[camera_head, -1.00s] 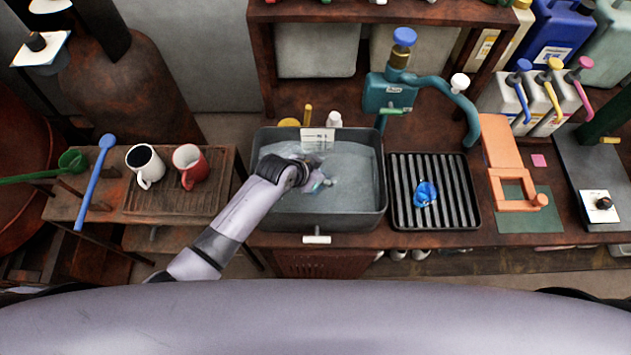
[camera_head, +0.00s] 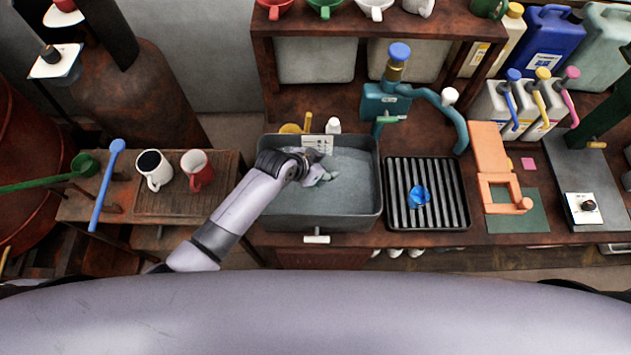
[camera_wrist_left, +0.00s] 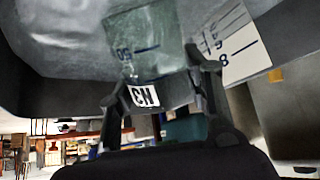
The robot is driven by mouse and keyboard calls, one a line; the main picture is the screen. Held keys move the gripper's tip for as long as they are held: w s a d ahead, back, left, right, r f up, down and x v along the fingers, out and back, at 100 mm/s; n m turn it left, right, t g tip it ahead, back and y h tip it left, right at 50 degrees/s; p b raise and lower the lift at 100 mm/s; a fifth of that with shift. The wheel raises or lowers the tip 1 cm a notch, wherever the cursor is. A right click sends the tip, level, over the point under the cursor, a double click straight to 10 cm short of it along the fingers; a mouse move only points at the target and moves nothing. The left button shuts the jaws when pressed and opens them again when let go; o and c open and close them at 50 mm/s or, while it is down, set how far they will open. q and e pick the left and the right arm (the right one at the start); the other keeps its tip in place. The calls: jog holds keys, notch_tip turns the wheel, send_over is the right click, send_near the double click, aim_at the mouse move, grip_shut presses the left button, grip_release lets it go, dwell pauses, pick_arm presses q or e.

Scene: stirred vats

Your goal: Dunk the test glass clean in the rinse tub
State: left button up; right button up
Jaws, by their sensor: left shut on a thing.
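The grey rinse tub (camera_head: 320,224) holds cloudy water (camera_head: 350,175) and stands on the bench in the middle of the head view. My left gripper (camera_head: 318,174) is over the tub's left half, inside its rim. It is shut on the test glass, a clear, greenish glass with a "50" mark (camera_wrist_left: 145,40) and a dark band with a white tag. The glass sits between the two fingers in the left wrist view (camera_wrist_left: 155,92). In the head view only a small pale part of it (camera_head: 328,178) shows. I cannot tell how deep it is. My right gripper is not in view.
A numbered white card (camera_head: 317,143) is on the tub's back wall. A teal tap (camera_head: 385,101) stands behind. A black drain rack (camera_head: 440,200) with a blue item (camera_head: 418,196) is to the right. Two mugs stand on a left-hand wooden tray (camera_head: 215,208).

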pick_arm(q)
notch_tip(320, 180, up, 3)
jog(key=p, duration=0.2)
jog(key=shift+r+p, duration=0.15)
jog(key=shift+p, duration=0.15)
jog(key=shift+r+p, duration=0.5)
jog(key=shift+r, duration=0.7)
notch_tip(320, 180, up, 6)
jog(key=shift+r, duration=0.1)
